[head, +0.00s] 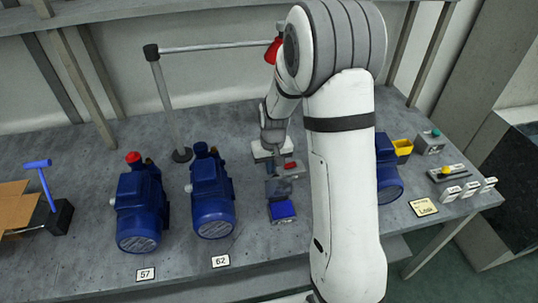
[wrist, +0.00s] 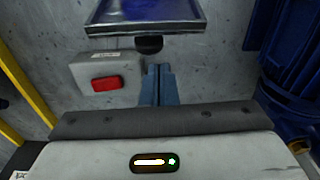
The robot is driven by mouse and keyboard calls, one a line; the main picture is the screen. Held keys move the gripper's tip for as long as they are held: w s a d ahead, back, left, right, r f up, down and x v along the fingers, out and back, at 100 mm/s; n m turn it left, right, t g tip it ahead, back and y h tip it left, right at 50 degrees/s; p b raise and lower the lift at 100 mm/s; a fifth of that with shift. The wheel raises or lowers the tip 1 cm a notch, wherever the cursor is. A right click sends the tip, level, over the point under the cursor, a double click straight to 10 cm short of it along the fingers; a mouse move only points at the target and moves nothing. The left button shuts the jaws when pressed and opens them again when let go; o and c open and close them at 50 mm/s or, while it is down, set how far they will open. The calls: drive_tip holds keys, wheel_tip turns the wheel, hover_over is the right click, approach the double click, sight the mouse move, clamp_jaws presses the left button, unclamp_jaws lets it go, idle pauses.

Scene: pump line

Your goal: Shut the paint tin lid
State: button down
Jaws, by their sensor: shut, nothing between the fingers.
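No plainly recognisable paint tin shows. A small squarish thing with a blue face and pale rim (head: 282,210) lies just in front of my gripper (head: 279,189) on the bench; it may be the tin or its lid, but I cannot tell. It also shows at the top of the wrist view (wrist: 150,12), cut off by the edge, with a dark round knob (wrist: 149,44) at its near edge. My gripper (wrist: 158,69) is shut and empty, its fingertips close to that knob; I cannot tell if they touch.
A grey box with a red button (head: 290,169) stands beside my gripper. Blue pumps (head: 212,197) and (head: 138,208) stand to the left, another (head: 388,170) to the right behind my arm. A metal stand (head: 168,105) rises behind.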

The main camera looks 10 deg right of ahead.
drive_tip(key=shift+s+r, duration=0.25)
drive_tip(key=shift+s, duration=0.55)
drive_tip(key=shift+s+b, duration=0.1)
drive_tip(key=shift+b, duration=0.25)
